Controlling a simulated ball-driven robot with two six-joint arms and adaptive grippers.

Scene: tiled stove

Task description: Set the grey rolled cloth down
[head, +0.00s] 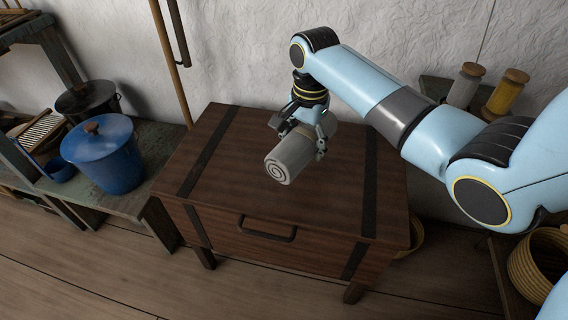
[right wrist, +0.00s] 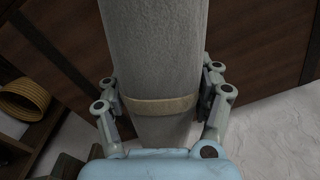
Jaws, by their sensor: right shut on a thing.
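The grey rolled cloth (head: 292,157) is in the head view, held over the top of the dark wooden chest (head: 330,199). Its spiral end faces the front. My right gripper (head: 297,131) is shut on it, with one finger on each side. In the right wrist view the cloth (right wrist: 155,60) runs up between the fingers of my right gripper (right wrist: 164,95), and a tan band (right wrist: 160,105) wraps around it. I cannot tell whether the cloth touches the chest top. My left gripper is not in view.
The chest top is otherwise bare around the cloth. A blue lidded pot (head: 104,160) and a dark pot (head: 87,99) stand on a bench at the left. Two spools (head: 505,93) stand at the back right. A woven basket (head: 535,268) is at the lower right.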

